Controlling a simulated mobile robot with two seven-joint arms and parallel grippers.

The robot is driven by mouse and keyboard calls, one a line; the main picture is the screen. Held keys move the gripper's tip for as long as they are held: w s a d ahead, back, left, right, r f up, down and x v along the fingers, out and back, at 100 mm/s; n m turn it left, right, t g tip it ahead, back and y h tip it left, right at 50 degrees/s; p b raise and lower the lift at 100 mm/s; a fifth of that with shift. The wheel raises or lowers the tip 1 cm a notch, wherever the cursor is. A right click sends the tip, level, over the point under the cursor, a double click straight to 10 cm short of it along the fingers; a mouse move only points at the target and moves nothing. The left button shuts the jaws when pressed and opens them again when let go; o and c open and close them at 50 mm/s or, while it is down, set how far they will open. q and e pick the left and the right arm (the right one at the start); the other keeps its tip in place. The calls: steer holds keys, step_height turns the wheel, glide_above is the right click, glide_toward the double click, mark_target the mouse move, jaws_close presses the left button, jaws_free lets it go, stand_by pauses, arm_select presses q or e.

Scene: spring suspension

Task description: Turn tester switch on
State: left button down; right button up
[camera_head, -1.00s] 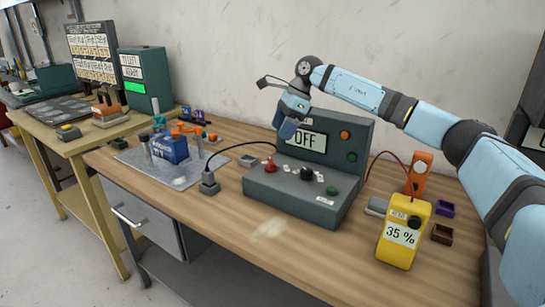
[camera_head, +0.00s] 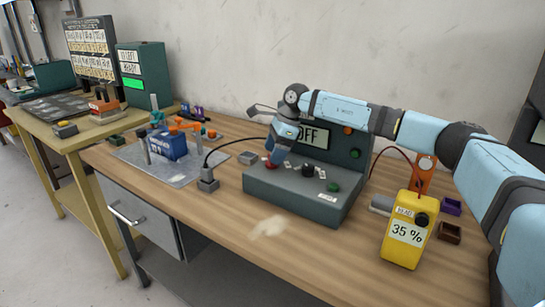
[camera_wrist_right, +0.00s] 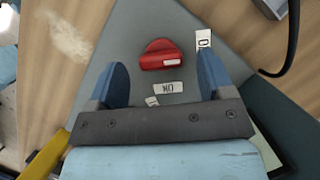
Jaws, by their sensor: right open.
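The tester (camera_head: 300,198) is a dark green-grey console on the wooden bench, with an upright panel whose display (camera_head: 312,136) reads OFF. Its red rotary switch (camera_wrist_right: 160,55) shows in the right wrist view, with a white mark at its right end and small labels beside it, one reading ON. My right gripper (camera_head: 272,162) is open over the left part of the console. In the wrist view its two blue fingers (camera_wrist_right: 162,78) stand apart, with the red switch ahead of and between their tips, not gripped. In the head view the gripper partly hides the switch. My left gripper is not in view.
A yellow meter (camera_head: 407,232) reading 35 % stands right of the tester. A grey plate (camera_head: 185,172) with a blue block (camera_head: 167,145) lies to the left. A black cable runs from a grey plug (camera_head: 208,180) to the tester. The bench front is mostly clear.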

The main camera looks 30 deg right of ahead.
steer(key=shift+w+a+f, duration=0.1)
steer(key=shift+a+f, duration=0.15)
steer(key=shift+f, duration=0.45)
steer(key=c, duration=0.9)
